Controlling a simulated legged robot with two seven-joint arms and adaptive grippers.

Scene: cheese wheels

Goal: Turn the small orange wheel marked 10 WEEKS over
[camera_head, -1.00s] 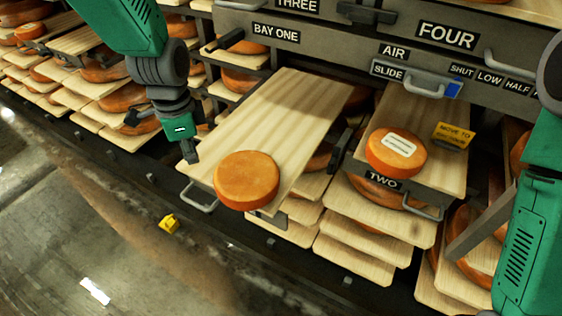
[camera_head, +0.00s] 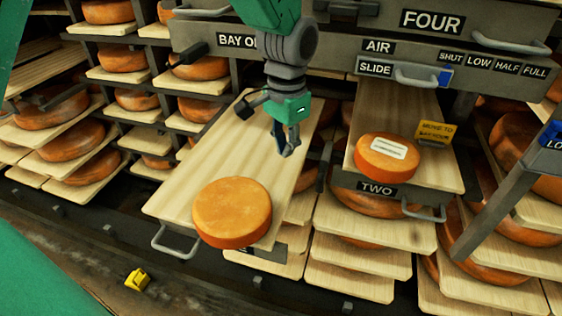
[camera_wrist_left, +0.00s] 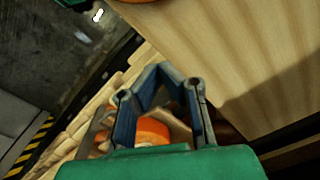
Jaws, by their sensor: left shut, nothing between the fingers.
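An orange wheel with a white label (camera_head: 387,157) lies flat on the right board, above the TWO plate; its print is too small to read. A plain-topped orange wheel (camera_head: 232,211) lies at the front of the left board. My left gripper (camera_head: 288,150) is shut and empty, pointing down over the right part of the left board, between the two wheels and touching neither. Its fingers (camera_wrist_left: 163,72) meet in the left wrist view, where an orange wheel (camera_wrist_left: 151,129) shows partly hidden behind them. My right gripper is out of view.
The left board (camera_head: 186,180) is mostly bare behind its wheel. A yellow MOVE TO tag (camera_head: 436,132) stands beside the labelled wheel. A metal front with handles (camera_head: 423,78) borders the back. Racks of larger wheels (camera_head: 72,138) surround the boards.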

